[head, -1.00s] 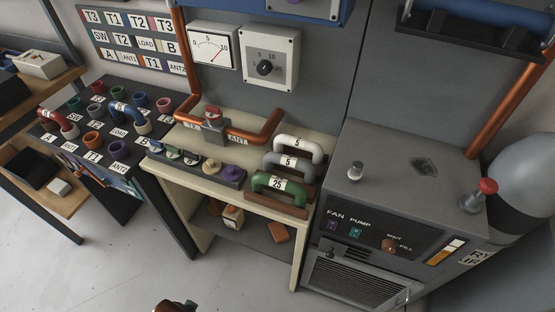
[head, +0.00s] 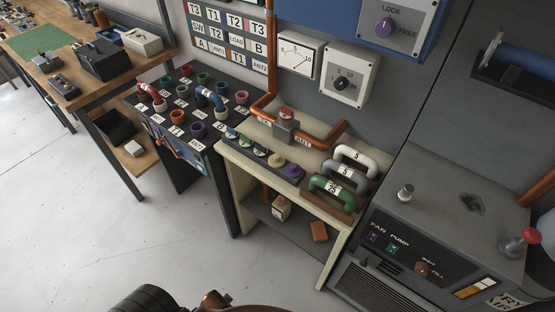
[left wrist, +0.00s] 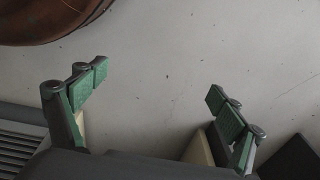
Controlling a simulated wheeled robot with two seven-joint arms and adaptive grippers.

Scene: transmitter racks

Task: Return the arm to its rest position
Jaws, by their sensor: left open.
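My left gripper (left wrist: 158,95) shows in the left wrist view with its two green-padded fingers wide apart. Nothing is between them, and pale floor lies beyond. In the head view a dark and copper-coloured part of my arm shows at the bottom edge, but no gripper fingers are visible there. My right gripper is in neither view.
A cream bench (head: 239,154) holds U-shaped handles (head: 334,189) and a copper pipe (head: 325,142). A grey cabinet (head: 449,190) stands to its right, a dark socket panel (head: 160,115) to its left. A wooden table (head: 48,44) is far left. The floor (head: 80,220) at left is clear.

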